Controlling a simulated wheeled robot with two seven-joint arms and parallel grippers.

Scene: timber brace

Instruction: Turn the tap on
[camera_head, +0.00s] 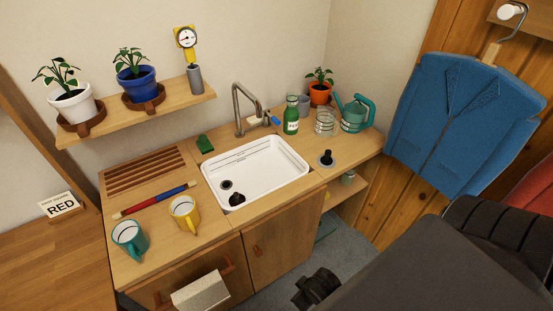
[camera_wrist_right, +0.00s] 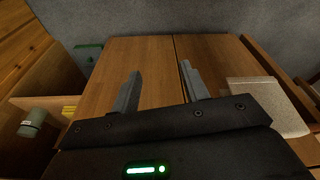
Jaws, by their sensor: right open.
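The tap (camera_head: 238,108) is a grey metal spout with a bend, standing at the back edge of the white sink (camera_head: 262,160) in the head view. A small white and blue piece (camera_head: 274,120) lies close to its right; I cannot tell whether it belongs to the tap. No running water is visible. My right gripper (camera_wrist_right: 160,88) is open and empty in the right wrist view, in front of the wooden cabinet doors (camera_wrist_right: 145,60), below the counter and away from the tap. My left gripper is out of view.
A green bottle (camera_head: 291,115), a glass jar (camera_head: 325,121) and a teal watering can (camera_head: 354,113) stand right of the tap. A wooden shelf (camera_head: 180,96) overhangs the counter. A towel (camera_head: 201,291) hangs in front.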

